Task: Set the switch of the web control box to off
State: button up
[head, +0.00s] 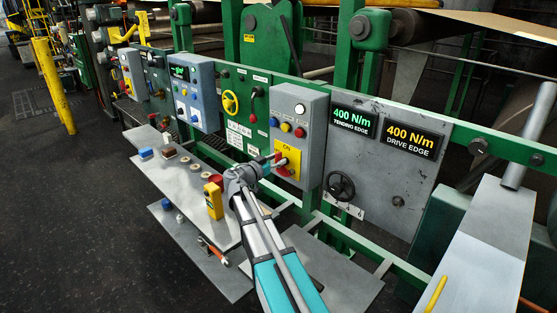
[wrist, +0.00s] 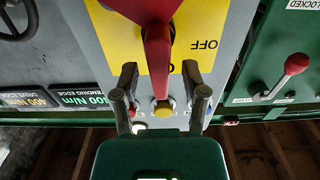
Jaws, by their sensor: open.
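The web control box (head: 312,108) is a grey box on the green panel, with several coloured buttons above a yellow plate. The plate (head: 294,153) reads ON at its top in the head view; the wrist view, upside down, shows OFF at the right of the plate (wrist: 207,25). The red switch handle (wrist: 157,50) points toward the ON side, where the lettering is mostly hidden. My gripper (wrist: 160,72) is open, its two fingers on either side of the handle's end, with gaps visible. In the head view my gripper (head: 278,162) partly covers the switch.
A red-knobbed lever (wrist: 290,72) is at the right in the wrist view. A grey shelf (head: 160,177) with small items, including a yellow pendant (head: 213,200), lies below.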

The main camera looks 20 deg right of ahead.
jog(key=shift+w+d, duration=0.15)
jog(key=shift+d, duration=0.3)
jog(key=shift+c, duration=0.3)
grip_shut()
